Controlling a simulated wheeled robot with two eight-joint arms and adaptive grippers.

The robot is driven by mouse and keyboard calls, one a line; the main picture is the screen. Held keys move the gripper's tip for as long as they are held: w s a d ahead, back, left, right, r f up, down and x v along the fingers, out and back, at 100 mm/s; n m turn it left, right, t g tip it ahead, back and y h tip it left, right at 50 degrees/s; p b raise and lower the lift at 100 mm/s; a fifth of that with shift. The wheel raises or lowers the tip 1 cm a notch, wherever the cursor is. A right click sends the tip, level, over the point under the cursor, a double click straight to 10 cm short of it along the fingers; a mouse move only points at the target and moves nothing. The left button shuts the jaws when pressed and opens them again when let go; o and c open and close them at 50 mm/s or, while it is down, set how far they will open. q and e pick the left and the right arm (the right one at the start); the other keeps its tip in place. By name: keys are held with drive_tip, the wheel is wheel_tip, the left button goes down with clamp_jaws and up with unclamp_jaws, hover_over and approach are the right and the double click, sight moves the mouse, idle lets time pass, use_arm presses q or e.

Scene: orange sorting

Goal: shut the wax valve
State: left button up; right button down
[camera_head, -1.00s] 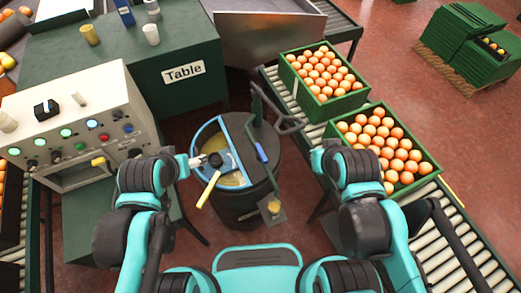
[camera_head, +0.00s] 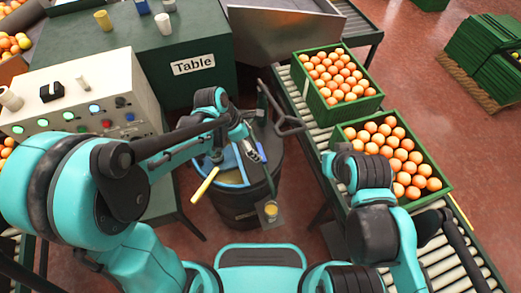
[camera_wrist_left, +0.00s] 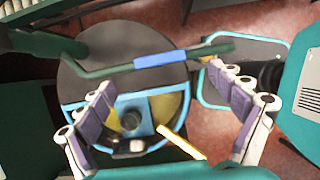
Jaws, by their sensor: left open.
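The dark wax drum (camera_head: 245,210) stands in the middle of the head view, with a blue-rimmed opening on its top. Across the drum top in the left wrist view runs a dark green lever with a blue grip (camera_wrist_left: 160,60), which looks like the valve's handle. My left gripper (camera_head: 252,150) is above the drum. In the left wrist view the open fingers (camera_wrist_left: 162,78) stand on both sides of the blue grip, with nothing held; I cannot tell if they touch the lever. In the head view the gripper largely hides the grip. My right gripper is not in view.
A yellow handle (camera_head: 205,184) sticks out from the drum opening. A small plate with a yellow cup (camera_head: 271,209) is at the drum's front. Green crates of oranges (camera_head: 440,190) stand on the roller conveyor at right. A control panel (camera_head: 85,95) and green table (camera_head: 190,40) are at left.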

sight(261, 152)
use_arm(q)
drive_tip(key=b+x, duration=0.2)
drive_tip(key=x, duration=0.4)
drive_tip(key=shift+w+d+f, duration=0.1)
drive_tip(key=shift+f, duration=0.2)
drive_tip(key=shift+c, duration=0.4)
drive_tip(key=c, duration=1.1)
